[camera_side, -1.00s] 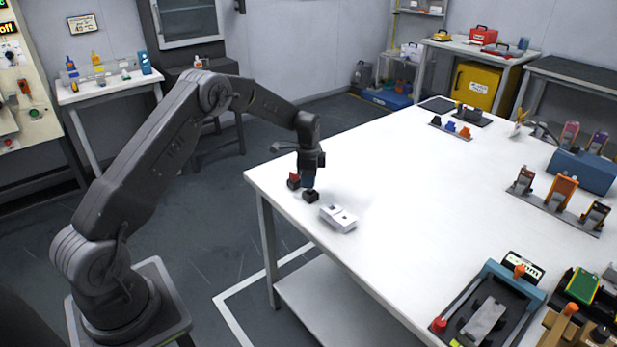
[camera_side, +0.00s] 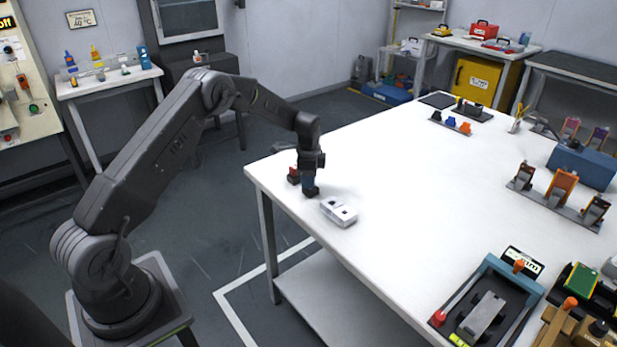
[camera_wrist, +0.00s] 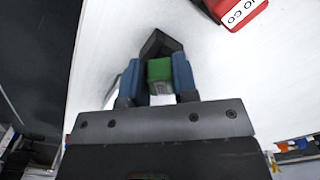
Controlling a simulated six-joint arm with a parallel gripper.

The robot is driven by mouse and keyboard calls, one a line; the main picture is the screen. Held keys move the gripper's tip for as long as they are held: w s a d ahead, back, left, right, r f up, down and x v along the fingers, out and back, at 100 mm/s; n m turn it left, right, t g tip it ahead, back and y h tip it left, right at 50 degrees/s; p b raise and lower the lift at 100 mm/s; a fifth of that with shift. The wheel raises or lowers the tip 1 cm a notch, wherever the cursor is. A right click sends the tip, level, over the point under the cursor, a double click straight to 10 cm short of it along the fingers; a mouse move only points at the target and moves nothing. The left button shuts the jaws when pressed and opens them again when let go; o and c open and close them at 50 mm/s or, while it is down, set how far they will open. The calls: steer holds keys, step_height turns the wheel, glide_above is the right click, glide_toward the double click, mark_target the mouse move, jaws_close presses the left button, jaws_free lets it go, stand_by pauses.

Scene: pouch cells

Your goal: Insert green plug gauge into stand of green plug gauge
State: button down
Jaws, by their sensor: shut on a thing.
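In the wrist view the green plug gauge (camera_wrist: 160,69) is a small green block with a greyish part, held between the blue fingers of my gripper (camera_wrist: 157,78). A black block (camera_wrist: 159,43), apparently its stand, shows just beyond the fingers. In the side view my gripper (camera_side: 309,183) points down near the table's near left corner, with the black stand (camera_side: 310,193) at its tip. The green gauge is hidden there by the fingers. I cannot tell how deep the gauge sits in the stand.
A red gauge (camera_side: 293,175) stands close on the left of my gripper; its white label shows in the wrist view (camera_wrist: 243,12). The middle of the white table (camera_side: 420,180) is clear.

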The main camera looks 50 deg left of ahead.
steer(key=shift+f, duration=0.35)
steer(key=c, duration=0.8)
jaws_free()
steer(key=shift+r, duration=0.1)
step_height(320, 180, up, 14)
